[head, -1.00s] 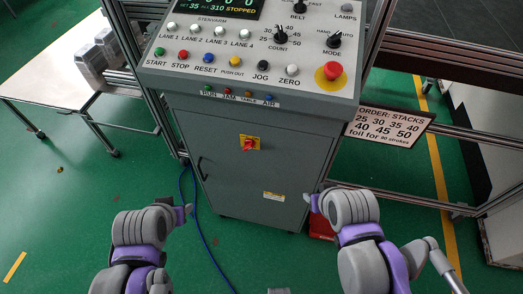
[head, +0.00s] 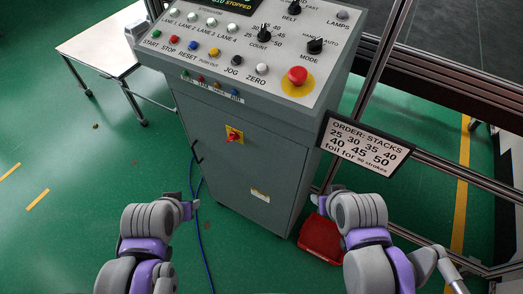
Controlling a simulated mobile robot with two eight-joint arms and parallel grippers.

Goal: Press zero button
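The white zero button (head: 262,69) is on the sloped top of the grey control panel (head: 214,65), above its ZERO label and right of the black JOG button (head: 236,61). My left gripper (head: 193,207) is low in front of the cabinet's left side, well below the panel. My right gripper (head: 317,200) is low near the cabinet's right side, also far from the button. Both grippers are seen edge-on and small, so I cannot tell whether their fingers are open. Neither touches the panel.
A red emergency stop (head: 298,75) sits right of the zero button. An order sign (head: 365,142) hangs right of the cabinet (head: 235,150). A red bin (head: 321,238) stands on the floor by it. A blue cable (head: 203,235) runs along the floor. A pale table (head: 105,40) stands left.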

